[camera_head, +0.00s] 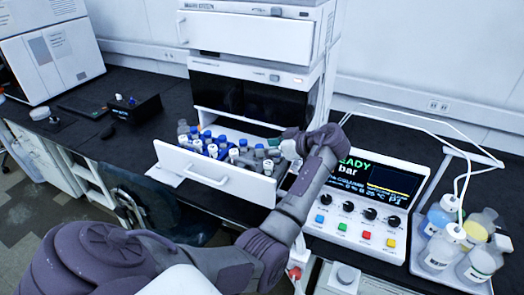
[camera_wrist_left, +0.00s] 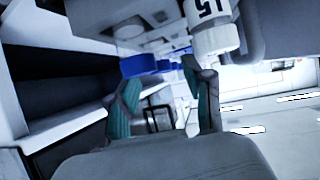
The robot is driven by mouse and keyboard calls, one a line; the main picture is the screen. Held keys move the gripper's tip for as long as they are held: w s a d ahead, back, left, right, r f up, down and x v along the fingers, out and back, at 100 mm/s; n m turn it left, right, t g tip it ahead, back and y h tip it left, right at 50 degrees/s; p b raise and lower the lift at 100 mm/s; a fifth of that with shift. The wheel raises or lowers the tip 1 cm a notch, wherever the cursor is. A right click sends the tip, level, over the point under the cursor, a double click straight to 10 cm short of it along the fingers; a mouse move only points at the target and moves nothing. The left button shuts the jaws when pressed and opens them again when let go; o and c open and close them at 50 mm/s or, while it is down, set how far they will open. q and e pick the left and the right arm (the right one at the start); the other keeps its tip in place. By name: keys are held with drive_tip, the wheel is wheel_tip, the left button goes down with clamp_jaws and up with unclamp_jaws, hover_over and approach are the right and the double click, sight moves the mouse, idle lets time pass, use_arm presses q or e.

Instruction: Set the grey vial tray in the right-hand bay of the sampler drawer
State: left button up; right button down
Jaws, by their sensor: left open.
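The sampler drawer (camera_head: 218,173) stands pulled out of the white stack in the head view. Vials fill it: blue-capped ones (camera_head: 208,147) mostly toward the left and middle, paler-capped ones (camera_head: 258,152) toward the right. The grey vial tray's body cannot be made out behind the drawer front. My left gripper (camera_head: 286,147) is at the drawer's right end, close to the vials. In the left wrist view its teal-padded fingers (camera_wrist_left: 165,105) stand apart, with a blue cap (camera_wrist_left: 138,65) beyond them and a vial labelled 15 (camera_wrist_left: 208,22) near the right finger. Contact cannot be told. My right gripper is out of view.
A control box with a screen and coloured buttons (camera_head: 357,205) stands right of the drawer. Beyond it, a tray (camera_head: 425,263) holds several bottles with tubing.

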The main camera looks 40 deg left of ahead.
use_arm(q)
drive_tip(key=b+v, duration=0.2)
drive_tip(key=v, duration=0.7)
drive_tip(key=shift+b, duration=0.3)
